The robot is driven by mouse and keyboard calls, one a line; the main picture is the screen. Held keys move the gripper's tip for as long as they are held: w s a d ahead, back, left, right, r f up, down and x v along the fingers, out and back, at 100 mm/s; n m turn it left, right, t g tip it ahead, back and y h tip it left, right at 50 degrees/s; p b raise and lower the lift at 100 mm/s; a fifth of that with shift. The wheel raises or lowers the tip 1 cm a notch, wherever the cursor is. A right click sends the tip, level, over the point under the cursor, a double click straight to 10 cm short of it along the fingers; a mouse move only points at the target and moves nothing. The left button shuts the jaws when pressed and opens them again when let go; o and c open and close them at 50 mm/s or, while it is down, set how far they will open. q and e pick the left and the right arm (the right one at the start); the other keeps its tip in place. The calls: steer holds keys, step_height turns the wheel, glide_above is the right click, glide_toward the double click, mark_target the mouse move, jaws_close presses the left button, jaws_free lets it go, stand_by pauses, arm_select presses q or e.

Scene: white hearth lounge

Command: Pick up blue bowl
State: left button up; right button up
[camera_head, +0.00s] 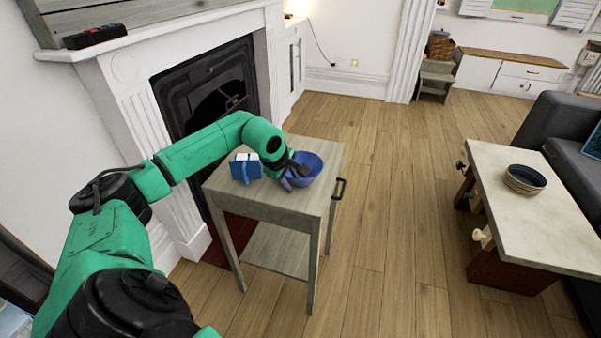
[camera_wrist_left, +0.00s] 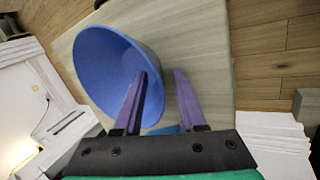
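The blue bowl (camera_head: 313,163) stands on the small wooden side table (camera_head: 288,201) in the head view. It also shows large in the left wrist view (camera_wrist_left: 98,62). My left gripper (camera_head: 296,176) is at the bowl's near left side, its purple fingers apart. In the left wrist view my left gripper (camera_wrist_left: 160,72) has one finger inside the bowl and the other outside it, with the rim between them. A gap shows between the bowl's wall and the outer finger. My right gripper is in neither view.
A blue-and-white object (camera_head: 245,168) stands on the side table left of the bowl, close to my left arm. The fireplace (camera_head: 207,92) is behind the table. A dark striped bowl (camera_head: 525,179) sits on the pale coffee table (camera_head: 505,207) at right. Open floor lies between the tables.

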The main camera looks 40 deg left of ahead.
arm_select(q)
jaws_close()
stand_by(1.3)
